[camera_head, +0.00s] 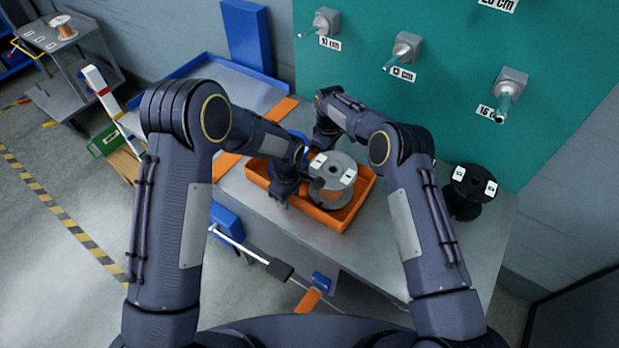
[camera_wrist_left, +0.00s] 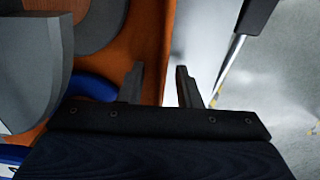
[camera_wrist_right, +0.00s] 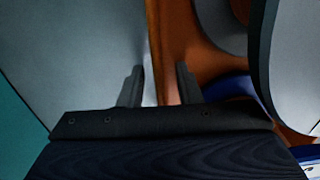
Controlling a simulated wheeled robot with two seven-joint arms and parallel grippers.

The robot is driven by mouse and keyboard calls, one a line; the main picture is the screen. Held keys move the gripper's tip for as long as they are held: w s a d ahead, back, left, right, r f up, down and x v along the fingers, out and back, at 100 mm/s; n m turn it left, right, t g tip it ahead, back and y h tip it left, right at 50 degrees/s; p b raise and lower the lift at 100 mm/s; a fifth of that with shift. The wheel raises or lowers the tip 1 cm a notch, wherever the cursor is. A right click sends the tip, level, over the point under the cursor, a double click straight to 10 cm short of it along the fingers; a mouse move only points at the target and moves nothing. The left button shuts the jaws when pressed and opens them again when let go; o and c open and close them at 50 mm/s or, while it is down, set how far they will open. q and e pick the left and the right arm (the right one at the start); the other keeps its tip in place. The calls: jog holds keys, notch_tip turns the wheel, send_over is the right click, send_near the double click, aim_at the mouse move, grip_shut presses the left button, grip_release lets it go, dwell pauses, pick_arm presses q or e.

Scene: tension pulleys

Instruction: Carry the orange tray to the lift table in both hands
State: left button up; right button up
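The orange tray (camera_head: 364,190) lies on the grey table and holds a grey spool (camera_head: 332,172) with copper-coloured winding and a blue part mostly hidden by my left arm. My right gripper (camera_head: 321,143) is at the tray's far side, partly hidden. In the right wrist view its fingers (camera_wrist_right: 160,88) also stand apart on either side of the orange wall (camera_wrist_right: 172,50).
A black spool (camera_head: 468,190) stands on the table (camera_head: 410,270) to the right. A green panel (camera_head: 430,90) with labelled pegs rises behind. A blue-edged table (camera_head: 245,88) with orange strips lies behind and left. A grey cart (camera_head: 70,60) stands at the far left.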

pick_arm(q)
grip_shut()
pick_arm(e)
grip_shut()
pick_arm(q)
jog(key=shift+w+r, duration=0.1)
jog(key=shift+r, duration=0.15)
pick_arm(e)
jog(key=shift+w+r, duration=0.1)
jog(key=shift+r, duration=0.15)
